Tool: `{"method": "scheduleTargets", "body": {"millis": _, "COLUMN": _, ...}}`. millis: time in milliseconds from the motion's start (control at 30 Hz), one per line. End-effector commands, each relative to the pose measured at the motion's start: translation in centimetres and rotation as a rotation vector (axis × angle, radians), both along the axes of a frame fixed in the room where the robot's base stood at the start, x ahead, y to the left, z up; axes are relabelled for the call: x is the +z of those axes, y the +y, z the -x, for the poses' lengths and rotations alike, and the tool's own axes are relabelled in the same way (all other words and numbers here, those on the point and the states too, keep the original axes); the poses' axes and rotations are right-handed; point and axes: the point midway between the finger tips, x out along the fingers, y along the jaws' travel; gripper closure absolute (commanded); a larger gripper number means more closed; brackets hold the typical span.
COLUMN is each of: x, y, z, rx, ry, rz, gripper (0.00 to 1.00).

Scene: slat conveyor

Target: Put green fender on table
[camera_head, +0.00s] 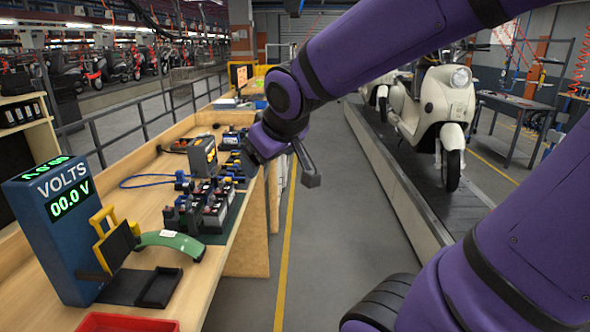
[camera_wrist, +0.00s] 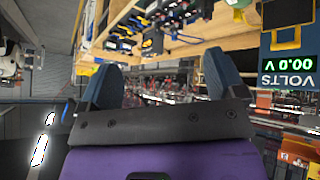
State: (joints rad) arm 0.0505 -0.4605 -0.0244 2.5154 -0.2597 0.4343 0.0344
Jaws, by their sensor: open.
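The green fender (camera_head: 172,243) is a curved green strip with a pale label.
A blue volt meter (camera_head: 60,228) stands at the table's left, also in the wrist view (camera_wrist: 290,62). Batteries (camera_head: 213,213) and a blue cable crowd the table's middle. A black tray (camera_head: 155,289) lies in front. A cream scooter (camera_head: 440,110) stands on the conveyor (camera_head: 400,190) at right.

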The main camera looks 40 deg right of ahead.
Motion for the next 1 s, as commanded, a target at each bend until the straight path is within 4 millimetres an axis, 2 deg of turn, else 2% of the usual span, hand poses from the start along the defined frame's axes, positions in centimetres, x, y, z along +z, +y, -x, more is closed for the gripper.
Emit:
{"method": "scheduleTargets", "body": {"millis": 100, "x": 1.2, "y": 1.2, "z": 3.7, "rx": -0.029, "ry": 0.044, "rz": -0.054, "gripper": 0.11}}
{"method": "scheduleTargets", "body": {"millis": 300, "x": 2.2, "y": 3.3, "z": 9.2, "rx": -0.046, "ry": 0.131, "rz": -0.146, "gripper": 0.11}}
{"method": "scheduleTargets", "body": {"millis": 433, "x": 2.4, "y": 4.2, "z": 11.3, "rx": -0.044, "ry": 0.167, "rz": -0.183, "gripper": 0.11}}
{"method": "scheduleTargets", "body": {"millis": 500, "x": 2.4, "y": 4.4, "z": 11.9, "rx": -0.042, "ry": 0.18, "rz": -0.194, "gripper": 0.06}}
{"method": "scheduleTargets", "body": {"millis": 767, "x": 2.4, "y": 4.7, "z": 12.1, "rx": -0.046, "ry": 0.19, "rz": -0.212, "gripper": 0.06}}
{"method": "scheduleTargets", "body": {"millis": 867, "x": 2.2, "y": 5.3, "z": 11.2, "rx": -0.069, "ry": 0.204, "rz": -0.261, "gripper": 0.06}}
{"method": "scheduleTargets", "body": {"millis": 1000, "x": 1.6, "y": 6.9, "z": 8.8, "rx": -0.146, "ry": 0.241, "rz": -0.404, "gripper": 0.06}}
